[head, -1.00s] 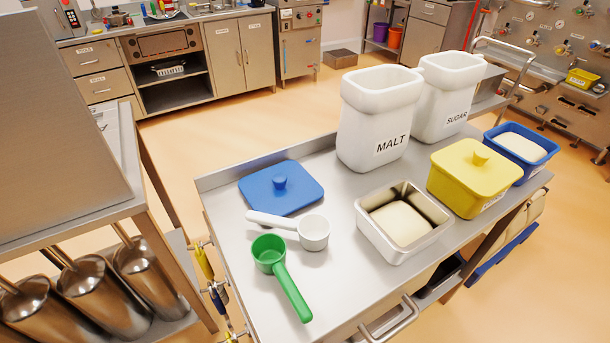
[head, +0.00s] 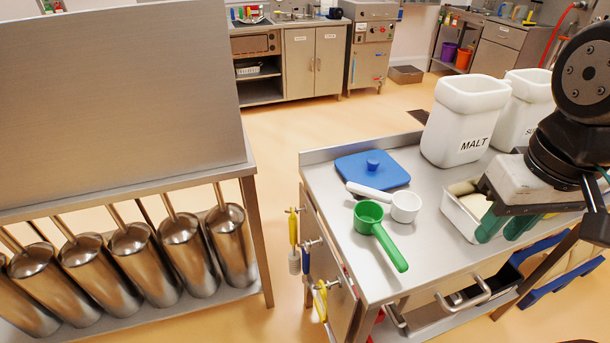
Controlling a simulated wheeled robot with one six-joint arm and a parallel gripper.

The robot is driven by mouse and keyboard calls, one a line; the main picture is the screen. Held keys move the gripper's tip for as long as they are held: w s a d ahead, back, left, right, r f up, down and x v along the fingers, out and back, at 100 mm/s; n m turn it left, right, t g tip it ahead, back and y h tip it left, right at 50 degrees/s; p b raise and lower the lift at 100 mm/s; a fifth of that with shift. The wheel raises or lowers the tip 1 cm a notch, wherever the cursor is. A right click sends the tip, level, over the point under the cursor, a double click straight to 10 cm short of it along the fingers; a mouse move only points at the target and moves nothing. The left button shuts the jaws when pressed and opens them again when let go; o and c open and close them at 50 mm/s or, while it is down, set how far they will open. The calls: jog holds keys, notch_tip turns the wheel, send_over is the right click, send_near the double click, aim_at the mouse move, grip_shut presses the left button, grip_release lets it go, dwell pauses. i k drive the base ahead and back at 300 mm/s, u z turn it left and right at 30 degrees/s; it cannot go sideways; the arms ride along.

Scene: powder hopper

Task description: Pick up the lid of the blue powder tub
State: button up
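The blue lid (head: 350,173), a flat square with a round knob, lies knob up on the steel table (head: 345,223), near its far left corner. The blue tub is not visible now; my arm covers the right part of the table. My gripper (head: 506,228) is at the right, in front of the steel pan (head: 462,218) in the picture and well right of the lid. Its two green fingertips are apart with nothing seen between them.
A white scoop (head: 404,207) lies close in front of the lid, and a green scoop (head: 388,246) nearer the front. The white MALT bin (head: 458,120) stands right of the lid, with the SUGAR bin (head: 522,105) beyond. Brushes (head: 293,230) hang at the table's left side.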

aim_at(376, 169)
jog(key=z, duration=1.05)
jog(key=k, duration=1.25)
jog(key=z, duration=0.85)
jog(key=i, duration=0.75)
jog(key=u, duration=0.5)
jog(key=i, duration=0.85)
jog(key=u, duration=1.45)
jog(key=i, duration=0.5)
jog(key=u, duration=0.45)
